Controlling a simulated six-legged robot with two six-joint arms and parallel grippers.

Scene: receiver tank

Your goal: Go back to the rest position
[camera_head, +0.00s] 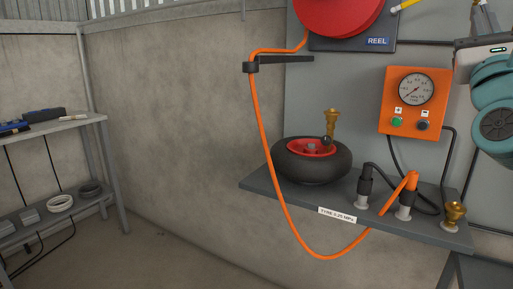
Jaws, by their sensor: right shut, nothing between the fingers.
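My right arm comes in at the right edge, in front of the grey wall panel. My right gripper (484,14) is at the top right corner, partly cut off by the picture's top edge. It is shut and holds nothing. It is above and to the right of the orange gauge box (430,75) and apart from the shelf. My left gripper is not in view.
A dark shelf (262,187) bears a small tyre (290,165) with a red hub, a brass fitting (453,213) and hose ends. An orange hose (264,125) hangs from a red reel (338,12). A rack (60,125) stands left. The floor between is clear.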

